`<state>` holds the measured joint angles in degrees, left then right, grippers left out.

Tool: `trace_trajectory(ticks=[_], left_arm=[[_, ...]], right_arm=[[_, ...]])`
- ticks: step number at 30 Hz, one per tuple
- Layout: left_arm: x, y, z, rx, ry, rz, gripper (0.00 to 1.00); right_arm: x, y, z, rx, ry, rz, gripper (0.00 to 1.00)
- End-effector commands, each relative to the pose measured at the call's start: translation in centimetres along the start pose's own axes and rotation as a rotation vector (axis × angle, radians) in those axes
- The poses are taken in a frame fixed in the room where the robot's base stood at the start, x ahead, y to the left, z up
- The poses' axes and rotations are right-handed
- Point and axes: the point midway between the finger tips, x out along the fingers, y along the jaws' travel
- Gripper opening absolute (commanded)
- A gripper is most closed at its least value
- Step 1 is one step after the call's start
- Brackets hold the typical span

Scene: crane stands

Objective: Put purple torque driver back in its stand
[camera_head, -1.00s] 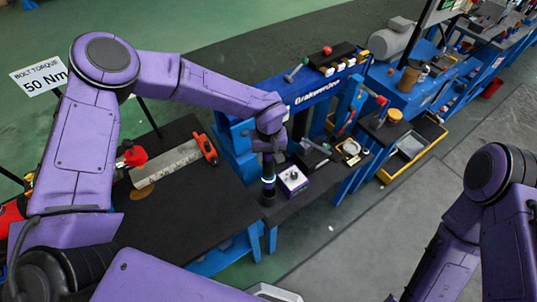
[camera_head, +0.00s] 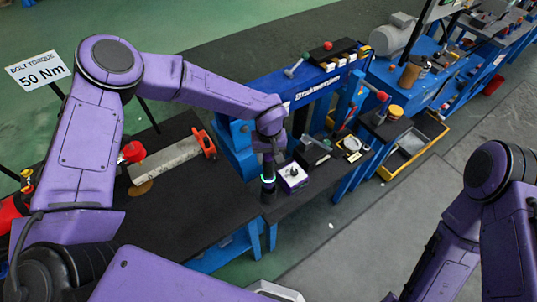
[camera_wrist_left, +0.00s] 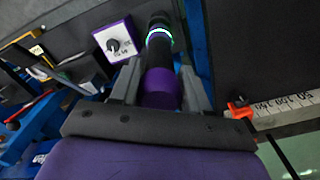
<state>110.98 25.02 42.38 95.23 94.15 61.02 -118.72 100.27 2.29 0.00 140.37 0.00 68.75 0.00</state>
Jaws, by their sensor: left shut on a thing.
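The purple torque driver (camera_wrist_left: 160,82) is a dark upright tool with a purple end and a lit pale-green ring, between the fingers of my left gripper (camera_wrist_left: 160,75). In the head view my left gripper (camera_head: 269,148) is shut on the driver (camera_head: 268,185) and holds it over the black bench top. A white box with a black knob and purple edges (camera_head: 292,176) stands just right of the driver; it also shows in the wrist view (camera_wrist_left: 118,42). I cannot make out the driver's stand, or whether the lower end touches anything. My right gripper is out of view.
The black bench top (camera_head: 205,215) is clear left of the driver. A grey beam with a scale (camera_head: 165,163) and red clamps lies further left. Blue frames and a tool rack (camera_head: 328,82) stand behind. A yellow-rimmed tray (camera_head: 412,150) is at right.

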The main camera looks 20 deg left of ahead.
Motion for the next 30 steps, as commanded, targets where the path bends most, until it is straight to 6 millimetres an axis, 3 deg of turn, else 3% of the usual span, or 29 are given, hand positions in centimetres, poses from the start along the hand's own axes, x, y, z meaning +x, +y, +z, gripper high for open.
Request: trace_trajectory(ticks=[30], left_arm=[[3.5,0.1,-0.1,0.0,0.002,0.002,0.0]], right_arm=[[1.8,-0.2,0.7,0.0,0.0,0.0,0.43]])
